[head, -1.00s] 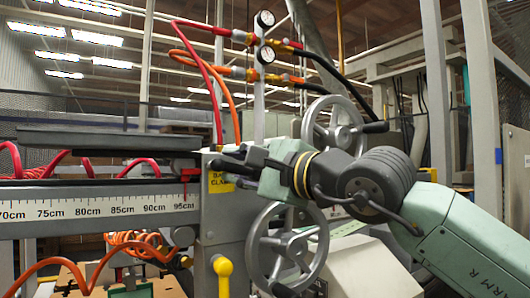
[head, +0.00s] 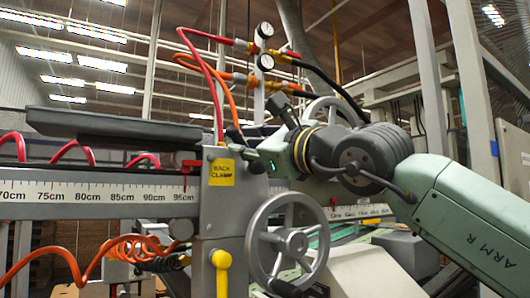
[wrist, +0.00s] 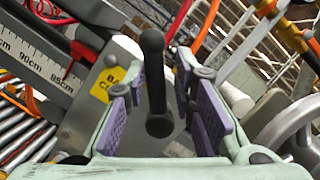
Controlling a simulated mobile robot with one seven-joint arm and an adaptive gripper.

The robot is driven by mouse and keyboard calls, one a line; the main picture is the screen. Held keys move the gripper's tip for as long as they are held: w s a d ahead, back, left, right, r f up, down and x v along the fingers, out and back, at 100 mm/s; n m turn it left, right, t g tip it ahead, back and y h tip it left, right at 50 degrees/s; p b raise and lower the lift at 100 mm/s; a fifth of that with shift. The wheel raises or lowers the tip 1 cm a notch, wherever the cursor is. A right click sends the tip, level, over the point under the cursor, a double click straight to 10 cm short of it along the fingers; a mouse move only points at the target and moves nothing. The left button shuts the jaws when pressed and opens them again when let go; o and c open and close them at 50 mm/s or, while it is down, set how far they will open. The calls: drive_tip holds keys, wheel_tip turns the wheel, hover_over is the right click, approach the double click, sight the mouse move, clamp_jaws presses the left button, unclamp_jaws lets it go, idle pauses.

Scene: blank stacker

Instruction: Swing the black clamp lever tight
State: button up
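The black clamp lever (wrist: 153,75) shows in the wrist view, a rod with a rounded knob on top and a round hub at its lower end. It stands nearly upright in the picture, between the two purple-padded fingers of my gripper (wrist: 160,68). The gripper is open, with a gap on both sides of the lever. In the head view my gripper (head: 248,154) is beside the top of the grey clamp post (head: 222,215). Its fingertips and the lever are hard to make out there. The post carries a yellow "BACK CLAMP" label (head: 222,172), also in the wrist view (wrist: 106,84).
A large grey handwheel (head: 288,240) and a yellow-knobbed lever (head: 222,262) are close below my gripper. A ruler rail (head: 95,193) runs along the bench. Red and orange hoses (head: 213,85) rise to gauges behind the post.

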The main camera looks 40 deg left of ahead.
drive_tip(key=d+f+m+t+b, duration=0.1)
drive_tip(key=d+m+t+b, duration=0.2)
drive_tip(key=d+m+b, duration=0.5)
drive_tip(key=shift+s+d+f+m+b, duration=0.15)
drive_tip(key=shift+s+d+m+b, duration=0.35)
drive_tip(key=shift+m, duration=0.6)
idle(0.4)
drive_tip(key=shift+w+d, duration=0.1)
drive_tip(key=shift+w, duration=0.15)
